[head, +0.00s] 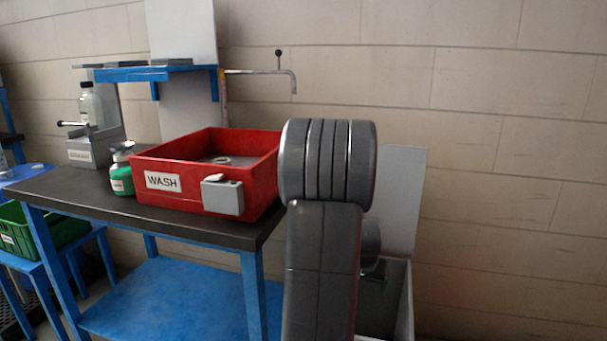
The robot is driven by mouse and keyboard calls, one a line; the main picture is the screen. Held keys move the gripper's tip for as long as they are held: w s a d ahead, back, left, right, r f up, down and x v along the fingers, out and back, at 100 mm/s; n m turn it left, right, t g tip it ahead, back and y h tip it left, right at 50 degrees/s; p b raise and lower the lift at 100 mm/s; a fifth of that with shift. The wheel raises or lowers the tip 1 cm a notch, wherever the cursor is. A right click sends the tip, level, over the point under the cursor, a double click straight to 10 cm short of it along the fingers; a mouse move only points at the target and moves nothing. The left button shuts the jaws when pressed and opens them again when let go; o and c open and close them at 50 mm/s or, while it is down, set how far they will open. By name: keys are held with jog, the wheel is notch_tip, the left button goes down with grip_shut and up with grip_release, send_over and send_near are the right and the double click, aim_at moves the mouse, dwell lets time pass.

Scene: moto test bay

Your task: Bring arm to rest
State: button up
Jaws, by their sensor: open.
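My arm (325,230) stands upright right of the middle, with a thick grey link rising to a large ribbed joint. The arm is to the right of the workbench and in front of its right end in the picture. My gripper cannot be made out; it appears hidden behind the arm. A small grey rounded part shows just right of the link, partly covered by it.
A dark-topped blue workbench (75,190) holds a red WASH bin (262,185), a green-labelled bottle (121,172) and a grey fixture (95,148). A blue shelf (150,73) and tap (275,72) are above. A pale open box (405,300) stands behind my arm.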

jog(key=shift+s+r+p, duration=0.1)
jog(key=shift+r+p, duration=0.7)
jog(key=shift+r, duration=1.05)
